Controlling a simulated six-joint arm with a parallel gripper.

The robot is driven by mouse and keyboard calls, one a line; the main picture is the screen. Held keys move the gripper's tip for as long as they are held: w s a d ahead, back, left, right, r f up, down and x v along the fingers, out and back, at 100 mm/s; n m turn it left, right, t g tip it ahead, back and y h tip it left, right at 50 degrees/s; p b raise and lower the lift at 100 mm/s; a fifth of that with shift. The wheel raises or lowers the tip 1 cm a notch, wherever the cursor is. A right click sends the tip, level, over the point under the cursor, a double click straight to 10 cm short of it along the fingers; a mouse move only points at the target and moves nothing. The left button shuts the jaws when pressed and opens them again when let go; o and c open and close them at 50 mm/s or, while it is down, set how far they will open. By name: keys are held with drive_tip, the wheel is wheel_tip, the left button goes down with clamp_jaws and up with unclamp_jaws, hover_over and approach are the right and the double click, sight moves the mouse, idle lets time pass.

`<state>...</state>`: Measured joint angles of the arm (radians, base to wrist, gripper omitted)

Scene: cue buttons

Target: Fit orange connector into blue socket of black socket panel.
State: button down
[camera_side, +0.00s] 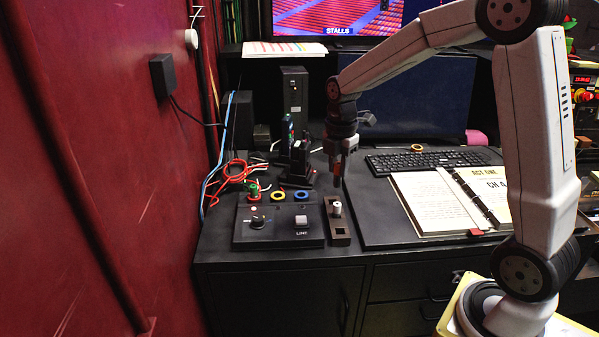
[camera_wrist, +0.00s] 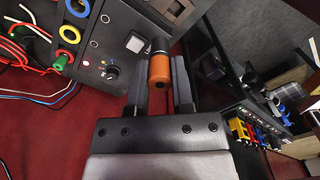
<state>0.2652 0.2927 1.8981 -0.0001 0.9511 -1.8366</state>
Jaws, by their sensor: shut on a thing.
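My gripper (camera_side: 338,167) is shut on the orange connector (camera_wrist: 160,71), holding it in the air with its dark end pointing down. In the side view the connector hangs above the brown holder block, to the right of the black socket panel (camera_side: 270,233). The blue socket (camera_side: 301,196) is a ring at the right of the row on the panel's back part. It also shows at the top left of the wrist view (camera_wrist: 78,7). A clear gap separates connector and socket.
The panel carries a knob (camera_side: 257,221) and pale button (camera_side: 301,220). The brown holder (camera_side: 340,238) has a pale piece standing in it. Dark upright items stand behind.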

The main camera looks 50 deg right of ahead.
drive_tip(key=w+d+f, duration=0.2)
drive_tip(key=w+f, duration=0.3)
drive_tip(key=w, duration=0.8)
drive_tip(key=shift+d, duration=0.2)
drive_tip(key=shift+w+f, duration=0.1)
drive_tip(key=shift+f, duration=0.1)
drive_tip(key=shift+f, duration=1.7)
drive_tip(key=shift+f, duration=1.65)
idle(2.9)
